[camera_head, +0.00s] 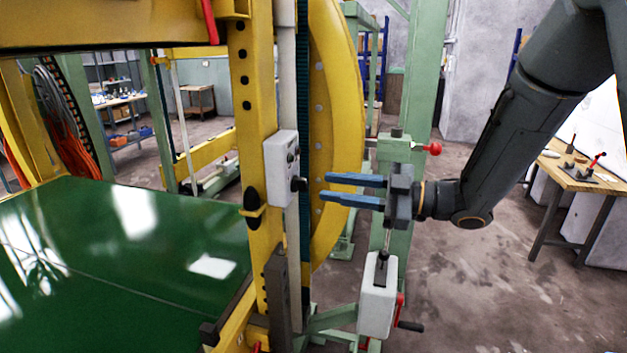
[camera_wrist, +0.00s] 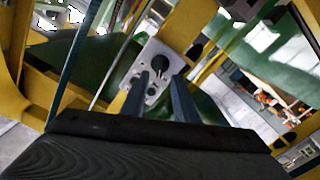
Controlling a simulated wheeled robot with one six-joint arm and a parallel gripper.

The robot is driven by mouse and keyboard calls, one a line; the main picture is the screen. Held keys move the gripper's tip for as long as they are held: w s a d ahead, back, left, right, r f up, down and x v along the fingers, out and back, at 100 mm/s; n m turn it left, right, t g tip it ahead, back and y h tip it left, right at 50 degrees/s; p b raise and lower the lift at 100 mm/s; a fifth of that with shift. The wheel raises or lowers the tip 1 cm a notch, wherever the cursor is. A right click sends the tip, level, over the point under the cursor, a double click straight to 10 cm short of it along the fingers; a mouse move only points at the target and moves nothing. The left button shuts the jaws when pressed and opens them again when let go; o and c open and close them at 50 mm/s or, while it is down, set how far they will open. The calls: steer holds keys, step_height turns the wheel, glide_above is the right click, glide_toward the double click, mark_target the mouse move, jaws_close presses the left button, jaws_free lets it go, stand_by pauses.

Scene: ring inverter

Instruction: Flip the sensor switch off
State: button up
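The sensor switch is a light grey box (camera_head: 282,166) on the yellow upright, with a black knob (camera_head: 299,184) on its right side. In the wrist view the box's plate (camera_wrist: 152,72) shows a dark round knob (camera_wrist: 159,71) and small holes or screws, just beyond my fingertips. My gripper (camera_head: 326,187) has two blue fingers, parallel and apart, pointing left toward the knob. A small gap shows between the fingertips and the knob in the head view. Nothing is between the fingers. I cannot tell which position the switch is in.
A large yellow ring (camera_head: 338,120) stands behind the fingers. A green table (camera_head: 110,255) is at the left. A grey box with a crank (camera_head: 377,295) and a red-knobbed lever (camera_head: 433,149) stand below and behind my gripper. A wooden workbench (camera_head: 585,178) is at the right.

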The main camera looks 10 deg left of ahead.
mark_target(306, 183)
steer(key=a+p, duration=0.1)
steer(key=a, duration=0.4)
steer(key=shift+w+a, duration=0.1)
steer(key=shift+w, duration=0.1)
jaws_close()
